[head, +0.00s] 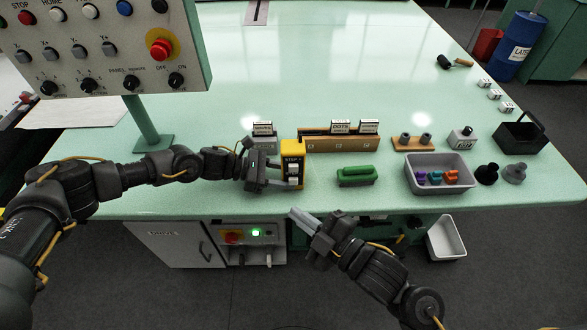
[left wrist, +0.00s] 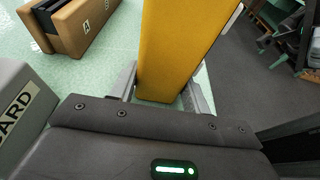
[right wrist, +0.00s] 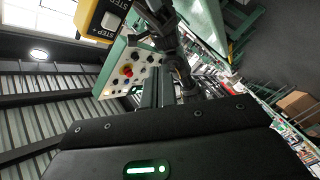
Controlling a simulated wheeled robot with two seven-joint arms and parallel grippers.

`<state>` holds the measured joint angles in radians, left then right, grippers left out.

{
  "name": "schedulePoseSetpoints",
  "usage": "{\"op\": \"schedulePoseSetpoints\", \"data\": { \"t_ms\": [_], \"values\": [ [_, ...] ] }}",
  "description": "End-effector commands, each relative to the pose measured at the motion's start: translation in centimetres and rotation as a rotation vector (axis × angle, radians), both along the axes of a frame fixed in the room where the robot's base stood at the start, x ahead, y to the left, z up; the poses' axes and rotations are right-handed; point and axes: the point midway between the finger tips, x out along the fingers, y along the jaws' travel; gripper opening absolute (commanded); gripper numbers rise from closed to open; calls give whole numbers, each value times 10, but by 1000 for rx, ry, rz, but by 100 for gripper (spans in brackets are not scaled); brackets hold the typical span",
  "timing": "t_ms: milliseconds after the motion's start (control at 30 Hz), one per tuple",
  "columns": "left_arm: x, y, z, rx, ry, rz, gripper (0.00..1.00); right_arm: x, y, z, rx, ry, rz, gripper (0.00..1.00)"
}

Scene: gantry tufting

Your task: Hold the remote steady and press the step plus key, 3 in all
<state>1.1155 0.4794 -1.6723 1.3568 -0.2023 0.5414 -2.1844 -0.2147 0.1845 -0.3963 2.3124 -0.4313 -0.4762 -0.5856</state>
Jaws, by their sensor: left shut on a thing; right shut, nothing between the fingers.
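The yellow remote (head: 291,150) stands upright near the table's front edge, with a step label and pale keys on its face. My left gripper (head: 276,182) is shut on the remote's sides, low down. In the left wrist view the remote's yellow body (left wrist: 176,50) rises between the fingers. My right gripper (head: 293,213) is shut and empty, in front of the table edge, below and apart from the remote.
A control panel (head: 100,50) overhangs the left side. The back of the table is mostly clear.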

Motion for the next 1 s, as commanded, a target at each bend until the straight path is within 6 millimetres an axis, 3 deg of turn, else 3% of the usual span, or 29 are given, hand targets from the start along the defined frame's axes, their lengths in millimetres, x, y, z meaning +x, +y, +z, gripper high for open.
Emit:
{"op": "schedulePoseSetpoints", "data": {
  "t_ms": [167,700,1000],
  "values": [
    [0,0,1,-2,-1,0,34,10,0,0,-1,-2,-1,0],
    [0,0,1,-2,-1,0,34,76,0,0,-1,-1,0,0],
    [0,0,1,-2,-1,0,34,88,0,-1,0,1,-1,0]
  ]
}}
